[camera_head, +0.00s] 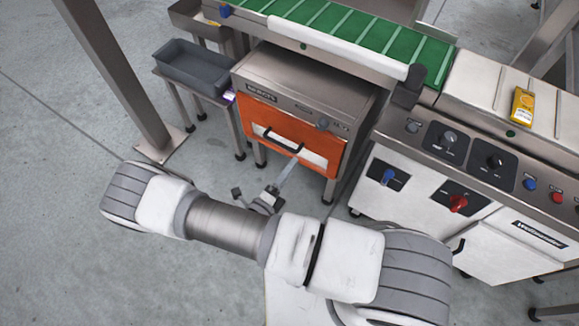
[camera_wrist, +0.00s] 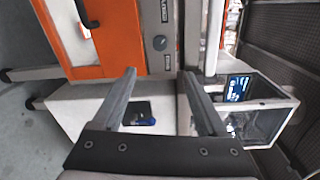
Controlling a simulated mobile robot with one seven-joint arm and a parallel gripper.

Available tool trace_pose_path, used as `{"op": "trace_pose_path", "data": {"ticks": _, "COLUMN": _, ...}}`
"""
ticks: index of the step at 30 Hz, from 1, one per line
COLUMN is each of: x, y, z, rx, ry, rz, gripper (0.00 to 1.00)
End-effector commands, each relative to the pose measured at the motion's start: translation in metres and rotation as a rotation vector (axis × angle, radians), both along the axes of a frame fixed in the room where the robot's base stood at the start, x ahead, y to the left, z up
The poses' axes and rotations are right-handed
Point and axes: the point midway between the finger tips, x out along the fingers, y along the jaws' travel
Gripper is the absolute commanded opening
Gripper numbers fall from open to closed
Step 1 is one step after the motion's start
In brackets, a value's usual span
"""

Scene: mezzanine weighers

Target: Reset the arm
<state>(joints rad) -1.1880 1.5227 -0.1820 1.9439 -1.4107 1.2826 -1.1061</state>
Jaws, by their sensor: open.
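My gripper (camera_head: 263,186) is partly hidden behind my own arm in the head view. It is low in front of the orange-fronted cabinet (camera_head: 325,156). In the wrist view my gripper (camera_wrist: 158,74) has its two dark fingers spread apart, with nothing between them. Beyond the fingers are the orange front (camera_wrist: 110,40) with its black handle, and a dark round knob (camera_wrist: 160,43). My gripper appears apart from the cabinet. My arm is stretched across the lower part of the head view, bent at the elbow.
A grey tray (camera_head: 195,66) on a stand is at left, near a metal post (camera_head: 118,75). A green conveyor (camera_head: 350,27) runs above the cabinet. A white control console (camera_head: 455,180) with knobs stands at right. A yellow packet (camera_head: 522,106) lies on top. Floor at left is clear.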

Motion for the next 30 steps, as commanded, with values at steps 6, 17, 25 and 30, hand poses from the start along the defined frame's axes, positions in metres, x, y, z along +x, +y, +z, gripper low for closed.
{"op": "trace_pose_path", "data": {"ticks": 6, "x": 0.000, "y": 0.000, "z": 0.000, "rx": 0.000, "ry": 0.000, "rz": 0.000, "gripper": 0.76}}
{"op": "trace_pose_path", "data": {"ticks": 17, "x": 0.007, "y": -0.008, "z": 0.041, "rx": 0.204, "ry": -0.104, "rz": -0.200, "gripper": 0.76}}
{"op": "trace_pose_path", "data": {"ticks": 25, "x": 0.007, "y": -0.031, "z": 0.109, "rx": 0.551, "ry": -0.320, "rz": -0.564, "gripper": 0.76}}
{"op": "trace_pose_path", "data": {"ticks": 30, "x": 0.001, "y": -0.047, "z": 0.148, "rx": 0.755, "ry": -0.475, "rz": -0.789, "gripper": 0.76}}
